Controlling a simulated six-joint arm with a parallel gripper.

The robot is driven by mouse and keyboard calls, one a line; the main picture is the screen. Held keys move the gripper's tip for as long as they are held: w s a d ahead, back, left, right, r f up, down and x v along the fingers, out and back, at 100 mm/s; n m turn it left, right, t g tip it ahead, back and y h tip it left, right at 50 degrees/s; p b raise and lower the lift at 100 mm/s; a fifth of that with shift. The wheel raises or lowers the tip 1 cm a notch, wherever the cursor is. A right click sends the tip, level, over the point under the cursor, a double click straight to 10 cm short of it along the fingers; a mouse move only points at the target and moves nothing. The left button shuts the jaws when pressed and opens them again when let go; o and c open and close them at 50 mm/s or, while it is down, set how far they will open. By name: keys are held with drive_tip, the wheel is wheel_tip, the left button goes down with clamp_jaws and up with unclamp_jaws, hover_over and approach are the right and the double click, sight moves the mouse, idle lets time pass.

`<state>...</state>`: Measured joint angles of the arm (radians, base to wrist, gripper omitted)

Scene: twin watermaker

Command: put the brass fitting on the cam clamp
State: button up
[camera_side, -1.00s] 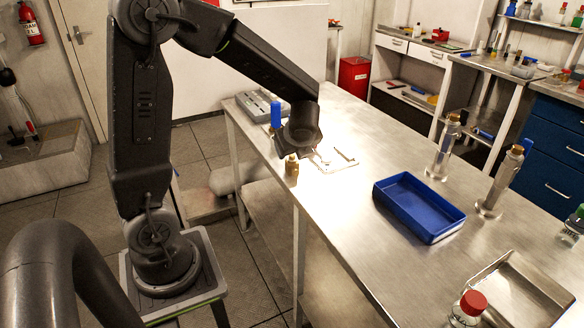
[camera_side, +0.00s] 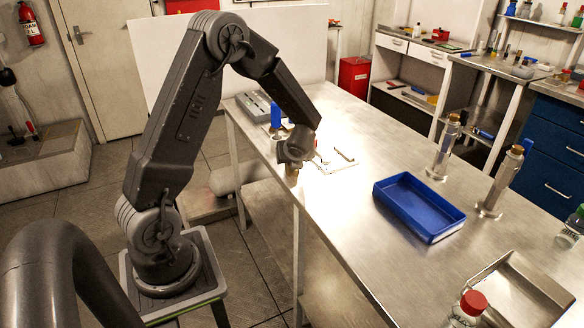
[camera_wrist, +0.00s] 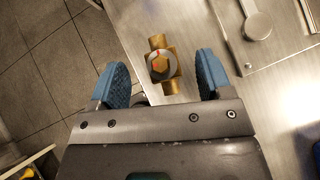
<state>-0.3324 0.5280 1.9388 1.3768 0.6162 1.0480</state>
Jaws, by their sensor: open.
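A round metal disc with an arm (camera_wrist: 257,25), apparently the cam clamp, sits on a flat plate (camera_wrist: 285,58) to the right. That plate also shows in the side view (camera_side: 340,164).
A blue tray (camera_side: 418,208) stands at mid-table. Two metal posts (camera_side: 443,152) (camera_side: 493,190) with brass tops stand beyond it. A blue upright piece (camera_side: 276,115) and a grey box (camera_side: 258,104) are behind my gripper. A metal pan (camera_side: 515,290) lies in front.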

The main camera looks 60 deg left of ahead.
drive_tip(key=shift+x, duration=1.9)
drive_tip(key=shift+d, duration=0.15)
clamp_jaws()
drive_tip(key=shift+r, duration=0.1)
